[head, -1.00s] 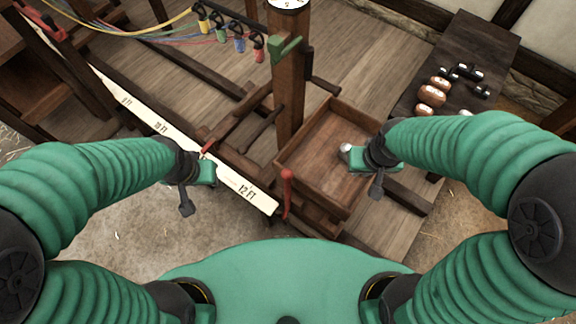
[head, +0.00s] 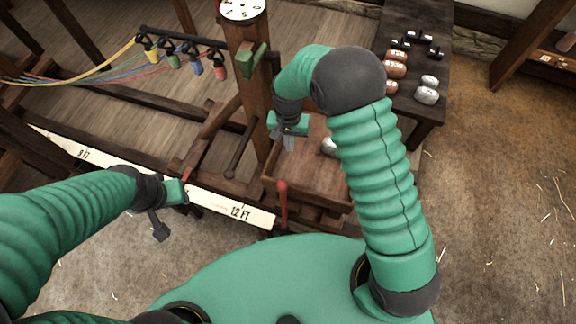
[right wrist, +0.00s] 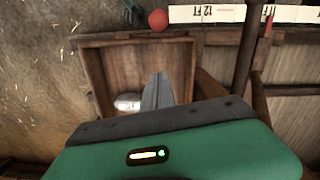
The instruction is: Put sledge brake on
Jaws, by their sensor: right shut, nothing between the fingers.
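A red-handled lever (head: 282,195) stands upright at the front of the wooden sledge, beside the board end marked 12 FT; which part is the sledge brake is not labelled. Its round red top also shows in the right wrist view (right wrist: 157,20). My right gripper (head: 289,143) is shut and empty, fingers pointing down above the sledge's wooden tray (head: 285,180), behind the red lever and apart from it. Its fingers also show in the right wrist view (right wrist: 158,88). My left gripper (head: 184,190) is by the measuring board; its fingers are too hidden to judge.
A silver weight (head: 328,146) lies in the tray. A wooden post (head: 250,80) with a dial (head: 242,9) and green lever (head: 254,60) rises behind. A dark bench (head: 425,35) with several weights stands right. Floor at right is clear.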

